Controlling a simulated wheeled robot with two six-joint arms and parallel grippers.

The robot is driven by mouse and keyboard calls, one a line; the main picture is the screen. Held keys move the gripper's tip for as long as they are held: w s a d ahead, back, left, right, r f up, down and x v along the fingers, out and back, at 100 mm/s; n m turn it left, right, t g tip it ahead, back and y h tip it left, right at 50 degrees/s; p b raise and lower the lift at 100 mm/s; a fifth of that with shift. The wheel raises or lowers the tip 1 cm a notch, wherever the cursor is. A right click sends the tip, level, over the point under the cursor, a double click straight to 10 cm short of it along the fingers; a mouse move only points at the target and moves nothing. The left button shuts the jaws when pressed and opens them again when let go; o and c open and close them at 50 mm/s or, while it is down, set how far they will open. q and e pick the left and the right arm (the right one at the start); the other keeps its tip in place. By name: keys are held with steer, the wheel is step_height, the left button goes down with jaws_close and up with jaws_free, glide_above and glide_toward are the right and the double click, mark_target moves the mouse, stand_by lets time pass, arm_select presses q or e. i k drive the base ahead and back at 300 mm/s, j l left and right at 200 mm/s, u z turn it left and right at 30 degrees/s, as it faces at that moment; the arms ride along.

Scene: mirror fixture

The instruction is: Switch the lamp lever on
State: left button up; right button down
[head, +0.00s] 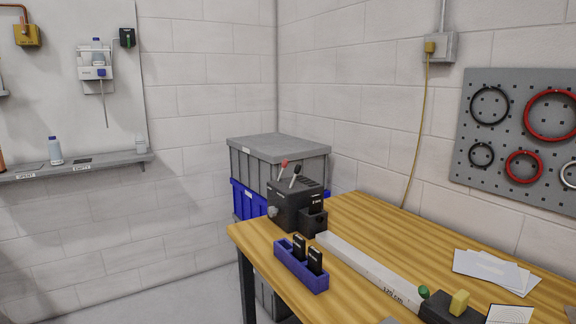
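A black box (286,206) stands at the far left end of the wooden table. A smaller black block (313,222) sits against the box's right side. No lamp is clearly visible. Neither of my grippers shows in the head view.
A blue holder (289,265) with two black pieces stands before the box on the table (348,214). A long pale bar (362,268) runs toward a dark block with a yellow top. Papers (495,268) lie right. Stacked crates (278,158) stand behind.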

mark_target(284, 164)
steer(key=i+j, duration=0.25)
steer(key=i+j+z, duration=0.1)
steer(key=i+j, duration=0.2)
steer(key=j, duration=0.2)
steer(key=i+j, duration=0.25)
steer(key=j, duration=0.15)
steer(key=i+j+z, duration=0.1)
steer(key=i+j, duration=0.4)
steer(key=j, duration=0.25)
steer(key=z, duration=0.05)
